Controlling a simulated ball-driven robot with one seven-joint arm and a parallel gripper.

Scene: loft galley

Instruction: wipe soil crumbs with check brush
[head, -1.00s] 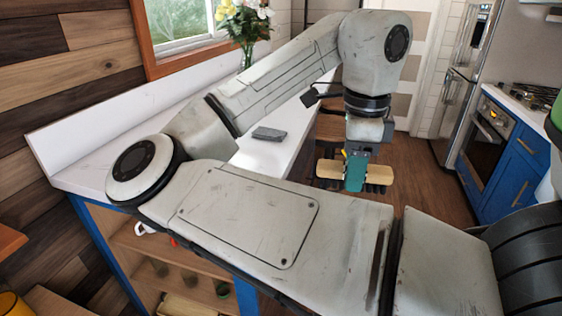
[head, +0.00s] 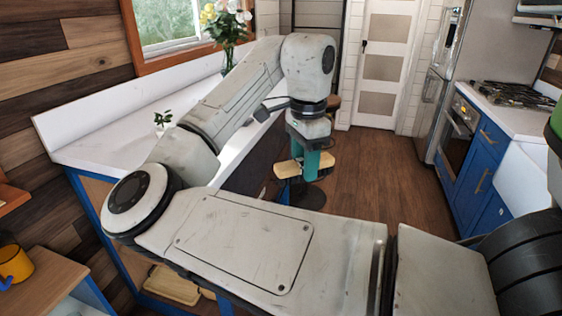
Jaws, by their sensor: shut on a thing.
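My gripper (head: 309,166) is in the middle of the head view, pointing down with its teal fingers shut on a brush (head: 288,169). The brush has a pale wooden body that sticks out on both sides of the fingers. It is held in the air, in front of the wooden floor and beyond the counter's edge in the picture. Its middle is hidden by the fingers. No soil crumbs can be made out; my arm covers much of the white counter (head: 112,130).
A small green plant (head: 162,120) shows behind my arm on the counter, and a flower vase (head: 228,57) stands farther back. A stool is partly behind the brush. Blue cabinets with a stove (head: 512,94) stand at right. The wooden floor (head: 385,165) between is open.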

